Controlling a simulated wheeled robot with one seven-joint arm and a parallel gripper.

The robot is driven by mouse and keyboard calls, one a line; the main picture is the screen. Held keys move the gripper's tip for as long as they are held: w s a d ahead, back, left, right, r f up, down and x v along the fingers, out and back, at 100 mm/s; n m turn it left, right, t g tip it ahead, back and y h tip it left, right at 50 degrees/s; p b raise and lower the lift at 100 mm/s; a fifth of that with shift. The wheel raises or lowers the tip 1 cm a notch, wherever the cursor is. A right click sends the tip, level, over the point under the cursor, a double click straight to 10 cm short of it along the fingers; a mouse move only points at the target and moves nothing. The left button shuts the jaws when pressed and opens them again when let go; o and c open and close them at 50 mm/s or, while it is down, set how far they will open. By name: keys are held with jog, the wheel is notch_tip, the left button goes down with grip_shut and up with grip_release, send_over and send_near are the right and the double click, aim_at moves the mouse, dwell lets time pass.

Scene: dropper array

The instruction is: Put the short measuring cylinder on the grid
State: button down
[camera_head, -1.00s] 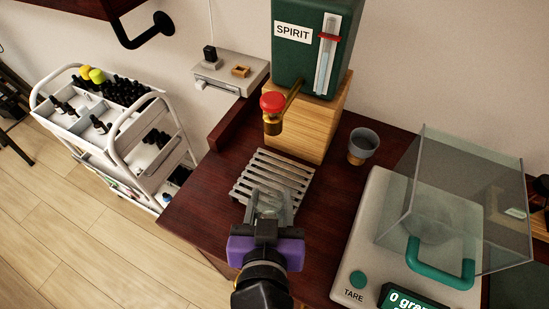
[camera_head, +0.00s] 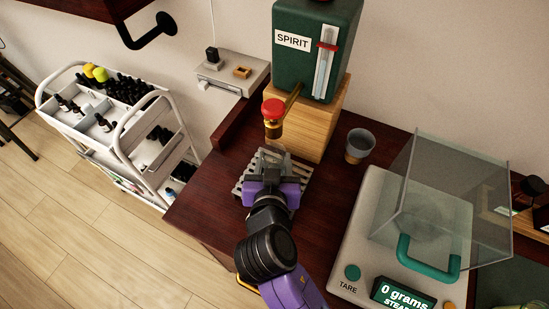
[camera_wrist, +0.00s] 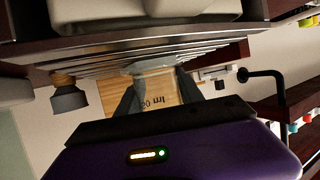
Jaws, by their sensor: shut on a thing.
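The short measuring cylinder (camera_head: 273,155) is a clear glass vessel, mostly hidden by my gripper in the head view. My gripper (camera_head: 269,168) is shut on it, over the slatted metal grid (camera_head: 301,179) and in front of the spirit tap. In the wrist view the cylinder (camera_wrist: 158,88) shows between the two dark fingers, with upside-down print on its side. The grid's slats (camera_wrist: 95,62) run along the top of that view. I cannot tell whether the cylinder's base touches the grid.
The green spirit tank (camera_head: 305,65) stands on a wooden block (camera_head: 317,125), its red-topped tap (camera_head: 273,109) above the grid. A grey cup (camera_head: 360,144) is to the right. A scale (camera_head: 362,215) with a clear cover (camera_head: 445,205) stands front right. A white cart (camera_head: 120,135) is at left.

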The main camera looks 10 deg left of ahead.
jog(key=shift+f, duration=0.15)
jog(key=c, duration=0.7)
grip_release()
jog(key=shift+c, duration=0.2)
jog(key=shift+s+r, duration=0.15)
jog(key=shift+r, duration=0.05)
jog(key=b+v, duration=0.1)
jog(key=v, duration=1)
jog(key=shift+s+b, duration=0.35)
jog(key=shift+b, duration=0.05)
jog(key=shift+r, duration=0.1)
